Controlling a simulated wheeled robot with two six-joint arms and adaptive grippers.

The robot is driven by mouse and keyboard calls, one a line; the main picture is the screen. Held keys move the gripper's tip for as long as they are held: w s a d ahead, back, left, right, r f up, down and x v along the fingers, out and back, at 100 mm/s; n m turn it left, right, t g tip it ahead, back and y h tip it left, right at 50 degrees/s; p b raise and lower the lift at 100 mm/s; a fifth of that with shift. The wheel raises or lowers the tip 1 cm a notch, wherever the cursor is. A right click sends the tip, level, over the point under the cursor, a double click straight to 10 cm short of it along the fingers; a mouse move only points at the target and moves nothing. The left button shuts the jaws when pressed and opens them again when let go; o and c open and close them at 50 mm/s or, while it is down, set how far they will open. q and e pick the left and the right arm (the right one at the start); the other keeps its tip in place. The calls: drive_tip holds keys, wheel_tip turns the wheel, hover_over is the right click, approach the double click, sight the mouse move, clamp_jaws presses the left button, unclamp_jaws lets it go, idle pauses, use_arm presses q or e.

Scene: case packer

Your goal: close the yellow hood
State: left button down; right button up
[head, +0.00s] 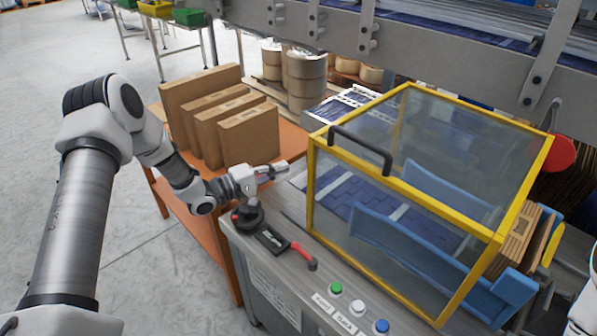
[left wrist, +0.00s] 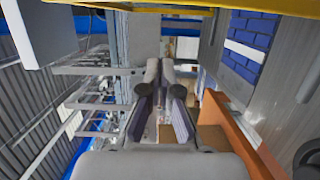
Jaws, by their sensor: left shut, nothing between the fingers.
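The yellow hood (head: 428,205) is a clear box with a yellow frame, standing over the blue conveyor bed at the right of the head view. Its black handle (head: 362,148) is on the top panel near the left edge. The hood looks lowered; I cannot tell whether its lower edge is fully seated. In the left wrist view, a yellow frame bar (left wrist: 180,5) crosses the top. My left gripper (head: 284,167) is shut and empty, left of the hood and apart from it. Its fingers also show in the left wrist view (left wrist: 161,66). My right gripper is not in view.
A control panel with a red-handled switch (head: 303,252) and several buttons (head: 357,308) lies in front of the hood. Cardboard boxes (head: 250,138) stand on an orange table (head: 293,137) behind my left gripper. A grey conveyor beam (head: 440,62) runs above, behind the hood.

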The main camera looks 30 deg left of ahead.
use_arm(q)
drive_tip(key=d, duration=0.1)
drive_tip(key=d+p, duration=0.1)
drive_tip(key=d, duration=0.3)
drive_tip(key=shift+w+d+r+p, duration=0.1)
drive_tip(key=shift+w+d+p, duration=0.15)
drive_tip(key=shift+p, duration=0.1)
